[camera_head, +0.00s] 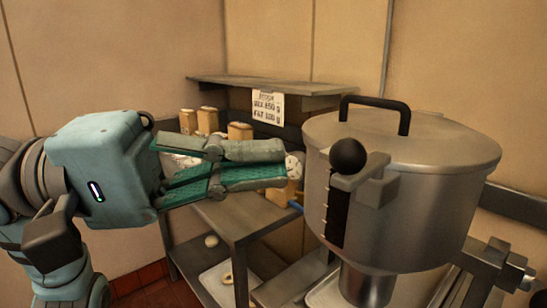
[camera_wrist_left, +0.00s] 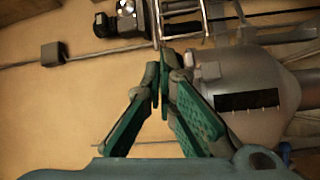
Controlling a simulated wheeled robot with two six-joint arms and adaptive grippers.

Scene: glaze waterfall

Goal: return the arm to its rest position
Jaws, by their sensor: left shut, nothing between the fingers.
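My left arm comes in from the left in the head view. Its gripper (camera_head: 286,163) is shut and holds nothing, its fingers pointing right, just left of the metal hopper (camera_head: 425,210). In the left wrist view the gripper's tips (camera_wrist_left: 163,72) meet, with the wall behind them. The hopper (camera_wrist_left: 245,95) shows to their right in that view. I cannot tell the exact gap between the fingers and the hopper. My right gripper is in neither view.
The hopper has a black-handled lid (camera_head: 410,150) and a black ball knob (camera_head: 348,156) facing the fingers. A metal table (camera_head: 240,215) with a shelf (camera_head: 265,85) above it stands behind. Several tan containers (camera_head: 207,121) and a paper sign (camera_head: 268,106) show there. A tray (camera_head: 218,283) with rings sits low.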

